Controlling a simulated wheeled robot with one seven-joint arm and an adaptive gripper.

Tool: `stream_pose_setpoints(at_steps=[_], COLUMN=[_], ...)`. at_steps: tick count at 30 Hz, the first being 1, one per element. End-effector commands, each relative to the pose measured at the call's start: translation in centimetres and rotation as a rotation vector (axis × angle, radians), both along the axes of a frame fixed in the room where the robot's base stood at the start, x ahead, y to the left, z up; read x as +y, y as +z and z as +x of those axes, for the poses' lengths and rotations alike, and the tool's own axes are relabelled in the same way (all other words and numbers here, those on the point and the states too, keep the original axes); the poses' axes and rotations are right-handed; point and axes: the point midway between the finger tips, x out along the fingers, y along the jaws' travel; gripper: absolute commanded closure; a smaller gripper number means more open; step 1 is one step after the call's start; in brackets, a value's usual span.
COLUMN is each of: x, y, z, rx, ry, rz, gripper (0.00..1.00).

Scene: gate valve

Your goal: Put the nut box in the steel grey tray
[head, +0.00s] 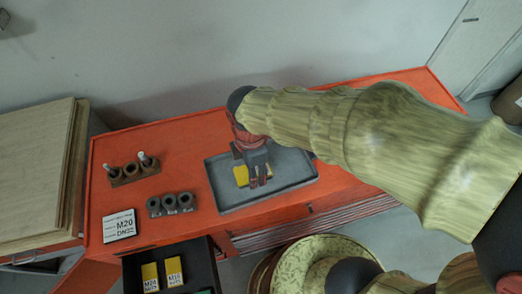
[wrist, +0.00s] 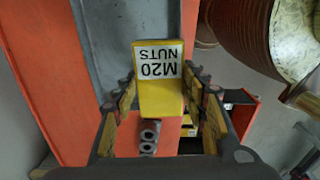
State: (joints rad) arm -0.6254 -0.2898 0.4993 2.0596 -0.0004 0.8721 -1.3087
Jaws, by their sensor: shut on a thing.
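The nut box (wrist: 160,92) is a yellow box with a white label reading M20 NUTS. In the wrist view it sits between the two fingers of my gripper (wrist: 165,98), which are shut on it. In the head view the box (head: 241,176) shows partly behind my gripper (head: 259,178), against the tray's interior. The steel grey tray (head: 294,174) lies on the orange bench top. It also shows beyond the box in the wrist view (wrist: 108,40). I cannot tell the gap between the box and the tray floor.
An open dark drawer (head: 202,252) holds yellow boxes labelled M24 (head: 150,277) and M16 (head: 174,271). A dark three-hole block (head: 170,204), a holder with upright pieces (head: 132,170) and a sign reading M20 (head: 119,226) stand on the orange bench (head: 205,125), left of the tray.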

Motion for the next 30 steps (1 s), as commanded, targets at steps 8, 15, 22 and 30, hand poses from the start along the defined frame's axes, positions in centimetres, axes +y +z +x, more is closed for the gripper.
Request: stream_pose_setpoints(at_steps=[8, 15, 22, 30], x=[-2.5, -6.4, -8.8, -9.8], y=[-1.5, -3.8, -7.5, -9.1], z=[2.3, 5.8, 8.0, 9.0], rx=[0.000, 0.002, 0.002, -0.001], ry=[-0.007, -0.007, -0.004, 0.000], rz=[0.000, -0.001, -0.001, 0.000], gripper=[0.98, 0.98, 0.98, 0.98])
